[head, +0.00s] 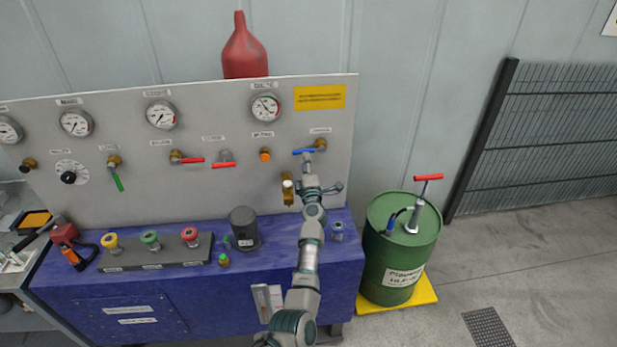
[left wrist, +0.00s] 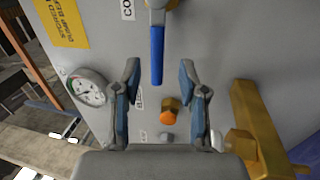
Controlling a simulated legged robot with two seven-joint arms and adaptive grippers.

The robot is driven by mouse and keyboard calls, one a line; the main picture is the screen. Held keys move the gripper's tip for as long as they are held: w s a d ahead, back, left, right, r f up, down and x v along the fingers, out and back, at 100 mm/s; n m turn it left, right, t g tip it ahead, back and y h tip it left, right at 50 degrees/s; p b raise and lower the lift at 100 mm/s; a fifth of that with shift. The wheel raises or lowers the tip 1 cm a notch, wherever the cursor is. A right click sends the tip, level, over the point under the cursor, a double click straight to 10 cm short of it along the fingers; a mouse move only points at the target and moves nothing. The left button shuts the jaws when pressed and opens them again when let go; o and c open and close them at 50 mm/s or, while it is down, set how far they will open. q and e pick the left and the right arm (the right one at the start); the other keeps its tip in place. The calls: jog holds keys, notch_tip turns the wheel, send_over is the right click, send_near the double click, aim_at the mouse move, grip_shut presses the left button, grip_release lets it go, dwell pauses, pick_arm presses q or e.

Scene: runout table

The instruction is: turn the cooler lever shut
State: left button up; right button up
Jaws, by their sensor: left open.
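The cooler lever (head: 304,152) is a blue handle on a brass valve at the right end of the grey panel, under a small label. In the head view it lies about level and points left. In the left wrist view the blue lever (left wrist: 157,55) hangs between my open fingers, with a gap on each side. My left gripper (head: 312,163) is at the lever, and its fingers (left wrist: 159,76) show in the left wrist view. Its own body partly hides the valve in the head view. My right gripper is not in view.
A brass fitting (head: 288,190) sticks out below the lever, close to my left gripper. An orange knob (head: 265,154) and red levers (head: 188,160) sit further left on the panel (head: 215,120). A green drum (head: 385,265) with a red-handled pump stands at the right.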

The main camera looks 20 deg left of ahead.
pick_arm(q)
jog(key=v, duration=0.6)
dwell(0.3)
